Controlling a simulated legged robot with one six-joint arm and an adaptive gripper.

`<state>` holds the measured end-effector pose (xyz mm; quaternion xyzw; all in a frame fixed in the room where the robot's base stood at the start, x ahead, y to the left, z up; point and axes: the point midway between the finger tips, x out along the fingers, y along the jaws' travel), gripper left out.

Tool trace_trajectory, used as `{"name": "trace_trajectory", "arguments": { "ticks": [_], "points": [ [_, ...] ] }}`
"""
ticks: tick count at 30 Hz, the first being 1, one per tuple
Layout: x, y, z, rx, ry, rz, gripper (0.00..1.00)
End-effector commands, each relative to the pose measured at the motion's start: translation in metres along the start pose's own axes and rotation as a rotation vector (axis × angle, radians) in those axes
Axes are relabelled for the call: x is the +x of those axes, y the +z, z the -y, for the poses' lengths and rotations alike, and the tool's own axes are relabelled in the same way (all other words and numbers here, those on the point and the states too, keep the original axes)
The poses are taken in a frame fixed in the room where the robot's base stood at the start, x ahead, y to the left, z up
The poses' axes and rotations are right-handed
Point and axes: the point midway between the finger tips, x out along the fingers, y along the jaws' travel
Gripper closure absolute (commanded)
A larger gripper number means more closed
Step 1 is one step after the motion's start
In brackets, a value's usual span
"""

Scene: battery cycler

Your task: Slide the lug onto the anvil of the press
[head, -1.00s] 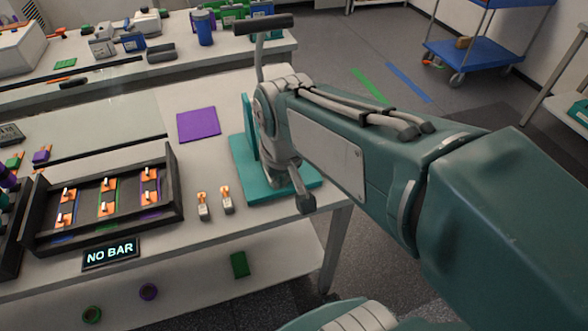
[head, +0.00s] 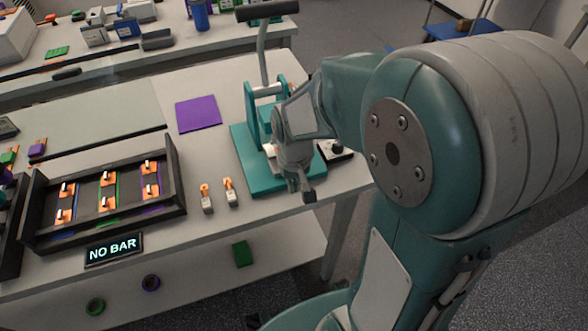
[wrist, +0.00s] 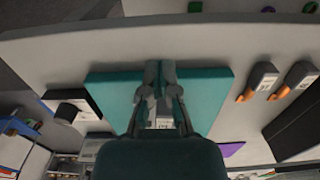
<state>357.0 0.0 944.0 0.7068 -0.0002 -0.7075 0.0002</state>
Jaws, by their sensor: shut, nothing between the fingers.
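The teal press (head: 255,180) stands near the right end of the bench, its black-handled lever (head: 266,12) raised. Two grey pieces with orange ends, probably lugs, lie left of its base: the left one (head: 206,198) and the right one (head: 230,193). They also show at the right of the wrist view (wrist: 262,80). My gripper (head: 307,193) points down over the front right part of the press base and partly hides the anvil area. In the wrist view its fingers (wrist: 160,68) are together and empty above the teal base. A small pale labelled part (wrist: 163,118) shows between the finger linkages.
A purple mat (head: 198,113) lies behind the lugs. A black box with a knob (head: 335,149) sits right of the press. The bench's front edge is close.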

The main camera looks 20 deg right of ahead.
Motion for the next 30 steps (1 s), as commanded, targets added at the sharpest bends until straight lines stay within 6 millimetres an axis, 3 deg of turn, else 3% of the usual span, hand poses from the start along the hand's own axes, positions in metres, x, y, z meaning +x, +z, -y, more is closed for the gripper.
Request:
{"name": "trace_trajectory", "arguments": {
  "ticks": [2,9,22,30],
  "points": [
    [0.012,-0.003,0.0,0.0,0.0,0.003,1.0],
    [0.009,-0.035,0.0,0.0,0.0,0.0,1.0],
    [0.009,-0.041,0.0,0.0,0.0,0.0,1.0],
    [0.009,-0.059,0.0,0.0,0.0,-0.001,1.0]
  ]
}}
